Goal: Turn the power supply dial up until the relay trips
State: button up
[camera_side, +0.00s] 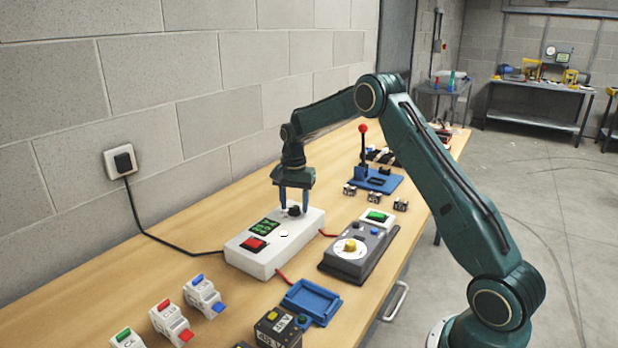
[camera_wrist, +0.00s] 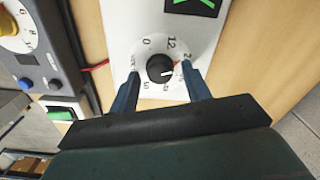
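The power supply is a white box (camera_side: 262,262) with a green display (camera_side: 265,226) and a red switch (camera_side: 253,243), on the wooden table by the wall. Its black dial (camera_wrist: 160,68) has a white pointer mark and sits on a numbered white scale. My gripper (camera_side: 293,207) points down at the dial. In the wrist view my gripper (camera_wrist: 160,74) is open, with one blue finger on each side of the dial and gaps between. A grey unit (camera_side: 358,257) with a yellow knob and a green-topped part stands beside it; I cannot tell whether it is the relay.
Red wires (camera_side: 284,277) run from the white box. A black cord (camera_side: 160,236) leads to the wall socket (camera_side: 122,160). A blue tray (camera_side: 311,301), white breaker-like modules (camera_side: 204,296) and a blue stand with a red-topped lever (camera_side: 363,150) are around it.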

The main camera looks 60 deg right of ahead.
aim_at(295, 207)
jog(key=o, duration=0.9)
jog(key=shift+o, duration=0.2)
jog(key=shift+r, duration=3.5)
jog(key=shift+r, duration=0.1)
jog(key=shift+r+n, duration=0.6)
jog(key=shift+n, duration=0.6)
jog(key=shift+f, duration=0.15)
jog(key=shift+f, duration=2.9)
jog(key=shift+n, duration=1.7)
